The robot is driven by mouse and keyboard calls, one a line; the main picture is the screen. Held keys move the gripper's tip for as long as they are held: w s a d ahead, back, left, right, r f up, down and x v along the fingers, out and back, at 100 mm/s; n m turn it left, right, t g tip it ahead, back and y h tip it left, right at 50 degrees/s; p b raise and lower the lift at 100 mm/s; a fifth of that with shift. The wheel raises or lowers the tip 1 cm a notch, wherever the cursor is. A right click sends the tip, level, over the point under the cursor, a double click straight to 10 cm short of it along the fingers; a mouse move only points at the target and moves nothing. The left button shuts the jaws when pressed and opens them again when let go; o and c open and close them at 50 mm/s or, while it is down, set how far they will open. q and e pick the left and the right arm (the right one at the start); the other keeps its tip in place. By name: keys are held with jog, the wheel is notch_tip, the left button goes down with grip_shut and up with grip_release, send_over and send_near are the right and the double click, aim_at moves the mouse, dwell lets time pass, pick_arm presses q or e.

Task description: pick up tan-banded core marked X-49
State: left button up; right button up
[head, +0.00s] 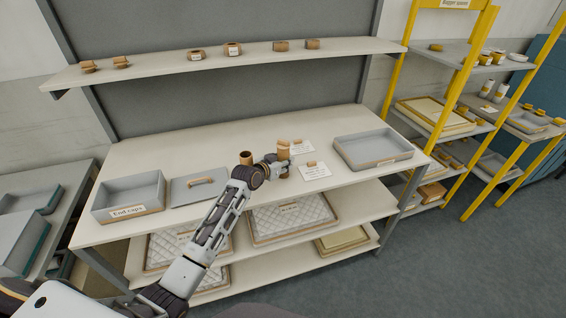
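Several small tan and brown cores are in the head view; no marking X-49 is legible on any. A tan core (284,149) stands upright on the workbench, right at my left gripper (280,165). The gripper's fingers overlap its lower part; I cannot tell whether they are closed on it. A brown core (246,156) stands just left, behind my wrist. A small tan piece (297,142) is just right of the gripper. My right gripper is not in view.
The workbench (130,150) carries a grey bin labelled End caps (128,196), a grey lid with a tan handle (199,187), white label cards (314,171) and an empty grey tray (372,149). The upper shelf (250,61) overhangs the back. A yellow-framed rack (450,90) stands at right.

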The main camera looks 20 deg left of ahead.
aim_at(283, 141)
pick_arm(q)
jog(key=shift+r+b, duration=0.35)
jog(key=shift+r, duration=4.65)
